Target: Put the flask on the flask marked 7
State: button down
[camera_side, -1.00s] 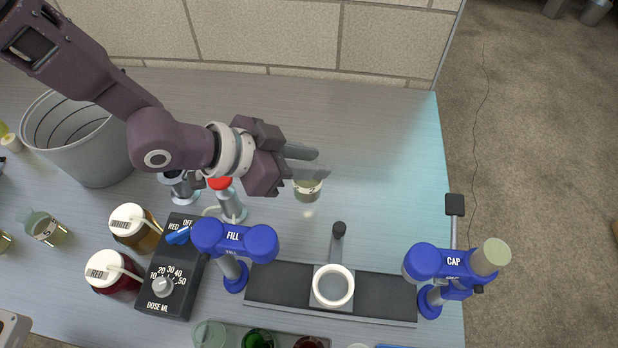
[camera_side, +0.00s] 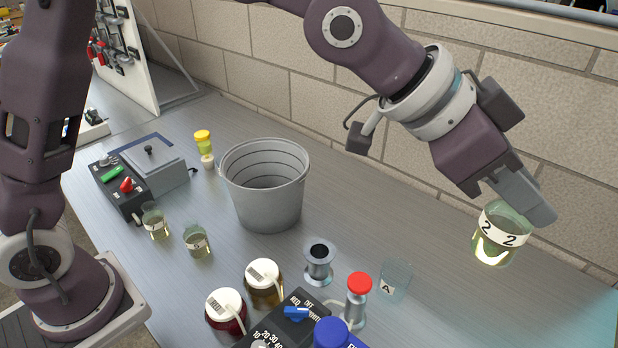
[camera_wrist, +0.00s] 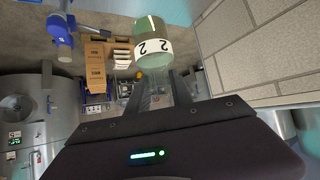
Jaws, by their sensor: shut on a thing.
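My gripper (camera_side: 524,200) is shut on a glass flask (camera_side: 490,250) with pale yellow-green liquid and a white band reading 2. It holds the flask in the air at the right, near the brick wall. The wrist view also shows this flask (camera_wrist: 151,40) beyond the finger ends. Two small labelled flasks with yellowish liquid stand on the bench at the left: one flask (camera_side: 154,224) near the switch box and another flask (camera_side: 197,246) to its right. Their marks are too small to read surely, so I cannot tell which, if either, is marked 7.
A grey bucket (camera_side: 262,215) stands mid-bench. In front are amber (camera_side: 265,290) and red (camera_side: 226,318) jars, a dosing box (camera_side: 272,325), a red-topped post (camera_side: 357,300) and an empty glass marked A (camera_side: 395,285). A switch box (camera_side: 125,190) is at left. Bench between bucket and wall is clear.

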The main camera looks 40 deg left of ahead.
jog(key=shift+r, duration=0.95)
jog(key=w+a+f+n+t+y, duration=0.2)
jog(key=a+f+n+y, duration=0.15)
jog(key=a, duration=0.45)
jog(key=w+a+f+n+t+y, duration=0.25)
jog(key=a+f+n, duration=0.2)
jog(key=a, duration=0.35)
jog(key=a+n+y, duration=0.7)
jog(key=a, duration=1.1)
jog(key=s+a+r+n+g+y, duration=0.25)
jog(key=s+a+n, duration=0.2)
jog(key=a, duration=0.35)
jog(key=s+a+r+n+g+y, duration=0.1)
jog(key=s+a+n+g+y, duration=0.2)
jog(key=a+n, duration=0.35)
jog(key=s+a+r+n+g, duration=0.4)
jog(key=s+a+n+g, duration=0.45)
jog(key=s+a, duration=0.6)
notch_tip(320, 180, down, 21)
jog(key=shift+s+d+g, duration=0.3)
jog(key=shift+d+g, duration=0.05)
jog(key=shift+d, duration=0.05)
jog(key=shift+r+m, duration=0.1)
jog(key=shift+m, duration=0.25)
